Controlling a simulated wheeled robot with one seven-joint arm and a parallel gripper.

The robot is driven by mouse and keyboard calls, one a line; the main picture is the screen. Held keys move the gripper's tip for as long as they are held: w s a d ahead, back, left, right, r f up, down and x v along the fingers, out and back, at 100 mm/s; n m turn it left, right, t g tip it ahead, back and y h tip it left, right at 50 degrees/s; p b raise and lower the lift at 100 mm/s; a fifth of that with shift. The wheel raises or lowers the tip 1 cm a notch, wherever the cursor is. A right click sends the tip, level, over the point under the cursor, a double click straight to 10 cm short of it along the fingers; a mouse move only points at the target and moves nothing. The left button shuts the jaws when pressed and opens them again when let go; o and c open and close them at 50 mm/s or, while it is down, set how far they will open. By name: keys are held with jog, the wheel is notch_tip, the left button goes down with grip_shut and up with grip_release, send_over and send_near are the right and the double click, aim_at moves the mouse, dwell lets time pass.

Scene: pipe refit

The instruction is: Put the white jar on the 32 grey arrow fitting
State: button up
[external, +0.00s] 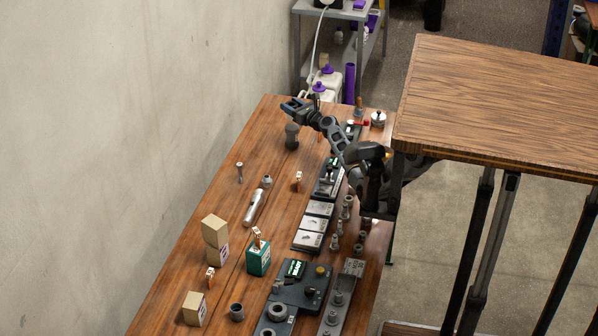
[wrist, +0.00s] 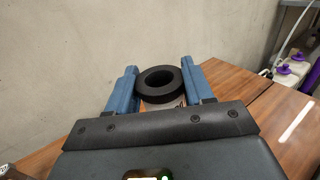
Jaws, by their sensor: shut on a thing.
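My gripper (external: 291,104) is over the far left part of the wooden bench, its blue fingers pointing left. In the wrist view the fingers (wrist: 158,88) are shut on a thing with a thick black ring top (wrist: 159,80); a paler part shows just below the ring. I cannot tell whether this is the white jar. A dark grey round-topped fitting (external: 292,137) stands on the bench just below my gripper. A small white round pot with a dark knob (external: 378,119) stands at the bench's far right. No 32 or arrow mark is readable.
A silver cylinder (external: 254,207) lies mid-bench. Cardboard boxes (external: 215,231) and a green box (external: 258,261) stand nearer. Trays (external: 312,225) and fixtures with metal fittings (external: 339,300) line the right side. A plain wall bounds the left. Bare wood surrounds the grey fitting.

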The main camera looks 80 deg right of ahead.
jog(key=shift+f+b, duration=0.8)
jog(key=shift+f, duration=1.15)
jog(key=shift+f, duration=0.1)
jog(key=o, duration=1.1)
jog(key=shift+c, duration=0.2)
jog(key=shift+s+r, duration=0.1)
jog(key=shift+r, duration=0.1)
jog(key=p+v, duration=0.2)
jog(key=v, duration=1)
jog(key=shift+f, duration=0.1)
